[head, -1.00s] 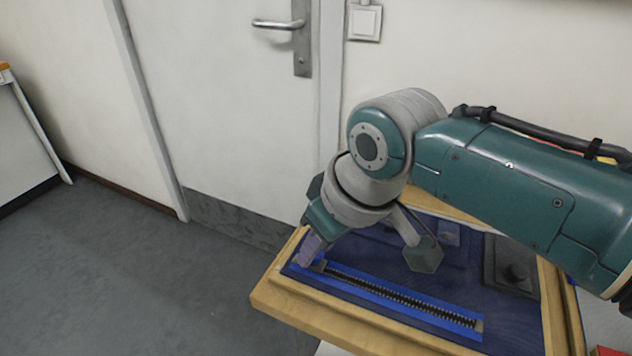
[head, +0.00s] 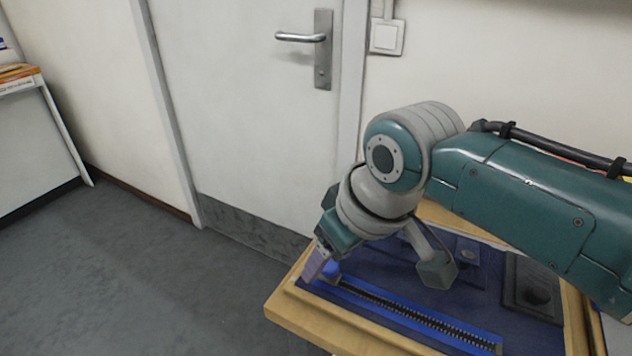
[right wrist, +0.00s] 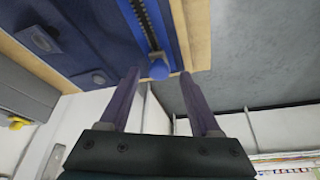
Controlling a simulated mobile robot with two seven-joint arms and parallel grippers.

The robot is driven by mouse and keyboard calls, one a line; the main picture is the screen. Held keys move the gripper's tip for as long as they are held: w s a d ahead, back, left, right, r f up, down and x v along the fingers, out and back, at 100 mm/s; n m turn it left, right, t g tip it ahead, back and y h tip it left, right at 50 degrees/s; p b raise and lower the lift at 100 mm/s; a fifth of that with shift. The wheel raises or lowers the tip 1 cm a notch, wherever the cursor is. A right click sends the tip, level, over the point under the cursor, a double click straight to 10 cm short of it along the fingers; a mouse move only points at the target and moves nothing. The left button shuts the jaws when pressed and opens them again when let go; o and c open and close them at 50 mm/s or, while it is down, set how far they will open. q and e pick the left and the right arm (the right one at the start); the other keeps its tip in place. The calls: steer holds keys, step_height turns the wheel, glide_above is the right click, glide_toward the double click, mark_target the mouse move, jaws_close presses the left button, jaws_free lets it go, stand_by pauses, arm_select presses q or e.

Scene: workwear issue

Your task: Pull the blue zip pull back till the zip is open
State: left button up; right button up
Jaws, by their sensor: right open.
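The zip (head: 420,318) runs along the front of the dark blue board, with bright blue tape and one dark line of teeth. The blue zip pull (head: 333,267) is at its left end, partly hidden by my right gripper (head: 315,268). In the right wrist view the zip pull (right wrist: 159,71) shows as a rounded blue knob at the end of the teeth. My right gripper (right wrist: 160,76) is open, with its two purple fingers on either side of the pull in the picture. Whether they touch it I cannot tell. My left gripper is not in view.
The board has a raised wooden frame (head: 318,327). A dark grey block with a round knob (head: 537,292) sits at its right, and a blue patch with a button (head: 467,254) lies behind the zip. A closed door (head: 240,110) stands behind; the floor at left is clear.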

steer(key=p+v, duration=0.3)
steer(key=v, duration=0.7)
steer(key=shift+s+f, duration=0.1)
steer(key=shift+f, duration=0.05)
